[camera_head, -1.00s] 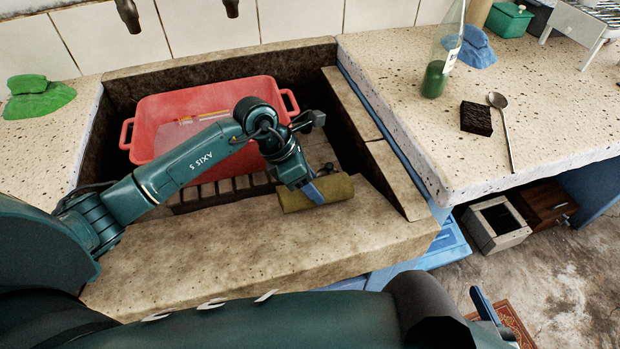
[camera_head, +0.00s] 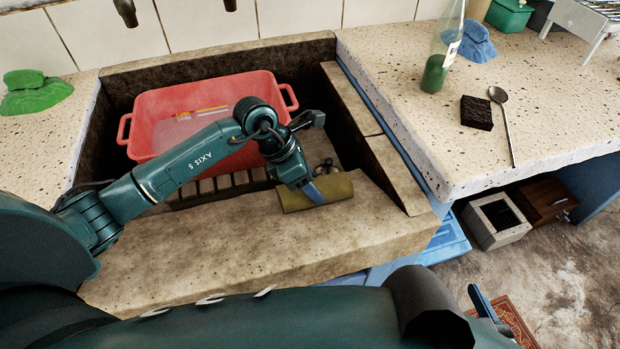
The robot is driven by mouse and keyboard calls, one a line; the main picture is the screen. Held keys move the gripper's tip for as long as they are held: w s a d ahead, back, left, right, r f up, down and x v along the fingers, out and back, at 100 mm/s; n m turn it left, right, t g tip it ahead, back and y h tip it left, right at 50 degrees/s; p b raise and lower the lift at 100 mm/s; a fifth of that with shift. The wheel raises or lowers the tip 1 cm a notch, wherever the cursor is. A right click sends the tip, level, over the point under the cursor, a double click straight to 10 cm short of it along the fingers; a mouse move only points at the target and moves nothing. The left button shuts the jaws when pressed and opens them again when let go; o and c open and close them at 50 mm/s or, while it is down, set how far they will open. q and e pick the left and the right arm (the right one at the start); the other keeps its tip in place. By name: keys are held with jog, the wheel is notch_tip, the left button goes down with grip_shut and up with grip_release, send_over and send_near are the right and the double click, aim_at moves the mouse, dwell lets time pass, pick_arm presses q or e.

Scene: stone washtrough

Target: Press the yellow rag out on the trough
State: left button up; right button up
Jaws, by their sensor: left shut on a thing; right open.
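The yellow rag (camera_head: 340,187), a dull olive-yellow roll, lies along the inner side of the stone trough's (camera_head: 230,240) front ledge. My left gripper (camera_head: 313,191) comes down onto the rag from above. Its blue finger is against the near side of the roll, and it is shut on the rag. The far finger is hidden. My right gripper (camera_head: 490,309) shows only in part at the lower right, beyond my dark arm. It is open, low in front of the counter and away from the rag.
A red basin (camera_head: 150,138) stands in the trough behind my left arm. On the right counter are a green bottle (camera_head: 436,72), a dark block (camera_head: 477,113), a spoon (camera_head: 506,120) and a blue cloth (camera_head: 476,42). A green heap (camera_head: 35,100) lies on the left counter.

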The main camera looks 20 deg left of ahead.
pick_arm(q)
jog(key=shift+s+d+f+b, duration=0.1)
jog(key=shift+s+f+b, duration=0.2)
jog(key=shift+f, duration=0.2)
dwell(2.5)
jog(key=r+p, duration=0.1)
jog(key=r, duration=0.1)
jog(key=w+a+r+p, duration=0.1)
jog(key=r, duration=0.1)
jog(key=w+r+p, duration=0.1)
jog(key=r, duration=0.1)
jog(key=shift+w+a+r, duration=0.1)
jog(key=shift+w+a, duration=0.1)
jog(key=shift+w, duration=0.05)
jog(key=shift+w+a+r, duration=0.15)
jog(key=shift+r, duration=0.2)
